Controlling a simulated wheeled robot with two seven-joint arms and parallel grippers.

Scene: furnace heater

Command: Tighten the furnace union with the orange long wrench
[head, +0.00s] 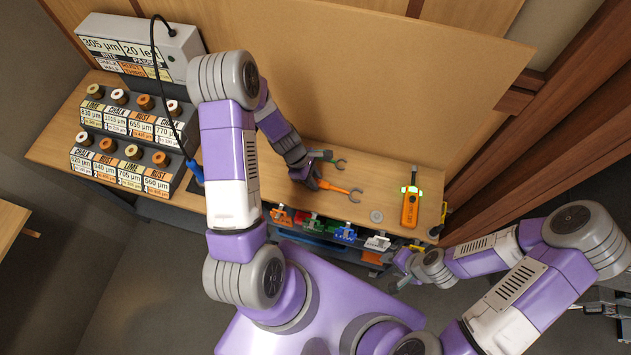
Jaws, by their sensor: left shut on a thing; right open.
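The orange wrench (340,188) has a grey open-ended head pointing right, over the wooden bench. My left gripper (314,178) is at its left end and appears shut on it; my own arm partly hides the fingers. A green wrench (322,155) with a grey open head lies just behind it. My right gripper (395,284) is open and empty, low in front of the bench's right end. I cannot make out a furnace union in this view.
An orange handheld device (410,207) with a lit green part and a grey disc (376,216) lie on the bench's right. Coloured holders (313,224) line the front edge. Labelled sample racks (127,170) and a display box (140,45) with a cable stand left. A panel rises behind.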

